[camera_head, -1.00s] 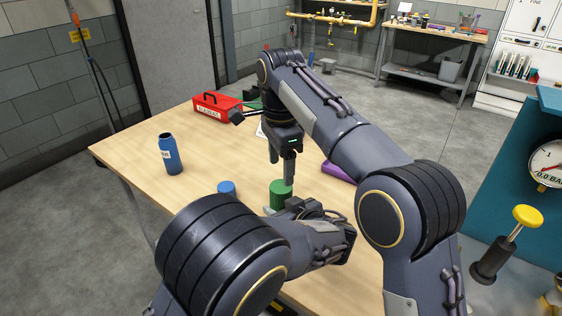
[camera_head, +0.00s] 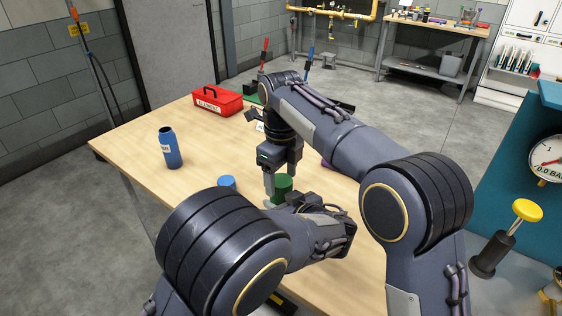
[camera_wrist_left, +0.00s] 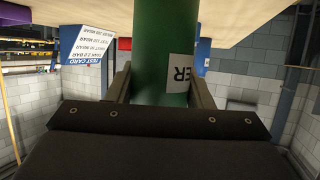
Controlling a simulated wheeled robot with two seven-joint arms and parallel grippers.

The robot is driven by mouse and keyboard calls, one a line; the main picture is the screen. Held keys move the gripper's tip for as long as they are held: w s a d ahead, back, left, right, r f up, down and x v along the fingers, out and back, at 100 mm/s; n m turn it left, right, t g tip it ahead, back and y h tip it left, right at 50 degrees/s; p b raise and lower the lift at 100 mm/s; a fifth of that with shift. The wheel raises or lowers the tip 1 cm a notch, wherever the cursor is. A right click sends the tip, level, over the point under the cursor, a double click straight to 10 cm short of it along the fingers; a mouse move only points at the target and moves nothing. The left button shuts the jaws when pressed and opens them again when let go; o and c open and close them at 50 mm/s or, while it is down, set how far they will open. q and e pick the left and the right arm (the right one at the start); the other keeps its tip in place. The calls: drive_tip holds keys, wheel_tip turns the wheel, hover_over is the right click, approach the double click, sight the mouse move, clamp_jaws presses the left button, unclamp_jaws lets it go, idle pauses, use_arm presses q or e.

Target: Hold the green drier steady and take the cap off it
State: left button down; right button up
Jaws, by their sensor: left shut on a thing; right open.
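The green drier (camera_head: 283,184) stands near the table's front edge, its lower part hidden in the head view by my left arm. My left gripper (camera_head: 292,201) is shut on its side. In the left wrist view the green drier (camera_wrist_left: 163,60) stands between the two fingers, with part of a white label ending in "ER". My right gripper (camera_head: 281,181) is open and points down at the drier's top, one finger on its left side. Its other finger is hard to make out, and I cannot tell whether it touches. I cannot make out the cap as a separate part.
A blue bottle (camera_head: 170,148) stands on the left of the table (camera_head: 130,140). A blue round thing (camera_head: 227,182) sits just left of the drier. A red toolbox (camera_head: 217,102) stands at the back. The table's middle left is clear.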

drive_tip(key=shift+f, duration=1.25)
drive_tip(key=c, duration=1)
drive_tip(key=n, duration=0.3)
drive_tip(key=o, duration=1.1)
